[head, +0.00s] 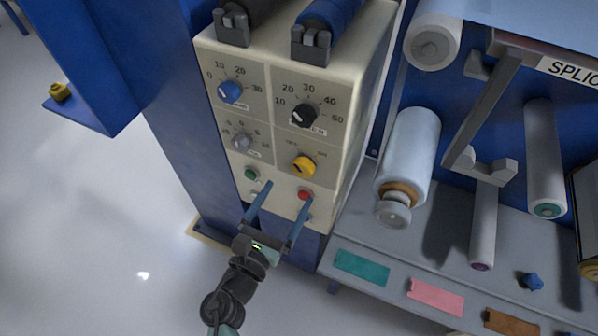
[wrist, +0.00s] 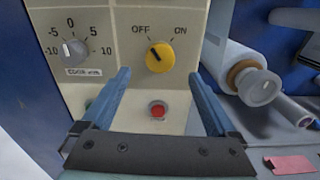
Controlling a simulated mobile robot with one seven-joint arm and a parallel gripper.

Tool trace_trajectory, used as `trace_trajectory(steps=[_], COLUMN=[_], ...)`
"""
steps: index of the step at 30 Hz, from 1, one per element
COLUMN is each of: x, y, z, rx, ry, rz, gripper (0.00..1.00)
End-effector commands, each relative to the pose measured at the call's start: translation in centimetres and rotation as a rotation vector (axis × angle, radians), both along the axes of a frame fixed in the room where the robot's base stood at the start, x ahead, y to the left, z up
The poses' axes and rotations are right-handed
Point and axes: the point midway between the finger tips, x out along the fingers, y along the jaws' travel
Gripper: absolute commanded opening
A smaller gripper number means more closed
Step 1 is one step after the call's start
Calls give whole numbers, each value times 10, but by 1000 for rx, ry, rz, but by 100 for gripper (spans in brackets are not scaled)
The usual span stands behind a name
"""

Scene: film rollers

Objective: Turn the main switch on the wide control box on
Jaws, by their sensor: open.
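The wide control box (head: 330,150) is a cream panel with several knobs and buttons. Its main switch is a yellow round knob (head: 304,166) low on the right half, marked OFF and ON. In the wrist view the yellow knob (wrist: 160,58) has its dark mark pointing to the upper left, toward OFF. My gripper (head: 287,196) is open and empty in front of the lower panel. In the wrist view its fingers (wrist: 160,76) stand left and right of the knob's column, apart from the knob and with their tips near its lower edge.
A red button (wrist: 157,110) sits just below the switch, and a green button (head: 251,174) is to its left. A grey knob (wrist: 73,48) lies left of the switch. A white film roll (head: 408,155) and the grey bench (head: 350,222) stand to the right.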

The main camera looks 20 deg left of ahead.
Motion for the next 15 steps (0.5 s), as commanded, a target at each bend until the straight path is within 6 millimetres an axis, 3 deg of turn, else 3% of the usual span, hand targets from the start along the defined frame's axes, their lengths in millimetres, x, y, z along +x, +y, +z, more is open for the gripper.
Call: trace_trajectory(steps=[6,15], x=[43,69], y=[-1,-3], z=[1,0], rx=[2,2], ry=[-2,0], rz=[0,0], gripper=[94,94])
